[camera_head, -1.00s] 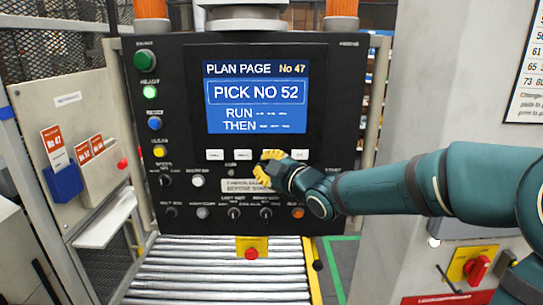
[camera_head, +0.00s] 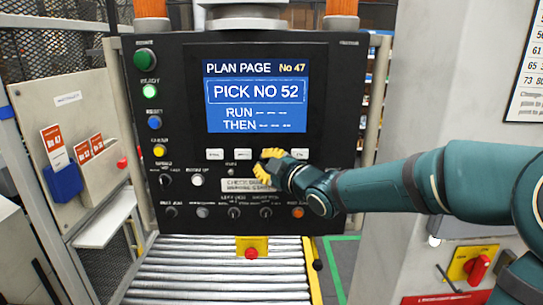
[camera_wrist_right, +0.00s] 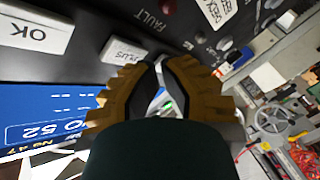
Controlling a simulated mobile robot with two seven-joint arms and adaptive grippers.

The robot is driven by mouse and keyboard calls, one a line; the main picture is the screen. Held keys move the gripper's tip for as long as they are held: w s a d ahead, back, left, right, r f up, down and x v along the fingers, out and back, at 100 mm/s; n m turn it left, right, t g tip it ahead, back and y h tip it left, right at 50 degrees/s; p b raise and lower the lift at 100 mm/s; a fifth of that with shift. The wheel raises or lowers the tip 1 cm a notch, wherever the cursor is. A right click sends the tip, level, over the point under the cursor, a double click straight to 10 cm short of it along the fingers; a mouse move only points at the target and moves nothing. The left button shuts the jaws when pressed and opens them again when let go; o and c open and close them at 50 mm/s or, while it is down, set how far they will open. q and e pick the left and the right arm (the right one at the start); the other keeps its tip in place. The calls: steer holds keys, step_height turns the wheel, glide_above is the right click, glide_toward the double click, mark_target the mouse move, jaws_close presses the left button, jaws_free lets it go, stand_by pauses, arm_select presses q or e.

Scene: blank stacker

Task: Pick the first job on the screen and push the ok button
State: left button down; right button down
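The screen (camera_head: 257,110) on the black control panel reads PLAN PAGE No 47, PICK NO 52, with dashes after RUN and THEN. Below it is a row of white keys. The rightmost key, the OK key (camera_head: 300,154), is uncovered; in the right wrist view the OK key (camera_wrist_right: 36,32) lies at the upper left. The PLUS key (camera_wrist_right: 122,50) is just beyond my fingers there. My right gripper (camera_head: 264,167) is in front of the key row, left of the OK key. Its yellow fingers (camera_wrist_right: 157,68) meet at the tips, empty. Contact with a key cannot be told. My left gripper is out of view.
Knobs and lamps surround the keys. A yellow box with a red button (camera_head: 251,252) sits below the panel, above a roller conveyor (camera_head: 215,275). Orange cards (camera_head: 53,146) stand on a grey board at left. A grey cabinet (camera_head: 420,100) stands at right.

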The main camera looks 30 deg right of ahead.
steer(key=shift+w+d, duration=0.1)
steer(key=shift+w, duration=0.1)
steer(key=shift+w+d, duration=0.2)
steer(key=shift+w, duration=0.1)
stand_by(0.8)
steer(key=shift+s+a+b, duration=0.4)
steer(key=shift+s+b, duration=0.25)
steer(key=shift+b, duration=0.1)
steer(key=s+a+b, duration=0.1)
steer(key=s+b, duration=0.1)
steer(key=s, duration=0.1)
steer(key=s+a+b, duration=0.1)
steer(key=shift+s+a, duration=0.15)
steer(key=shift+a, duration=0.15)
stand_by(0.3)
stand_by(2.7)
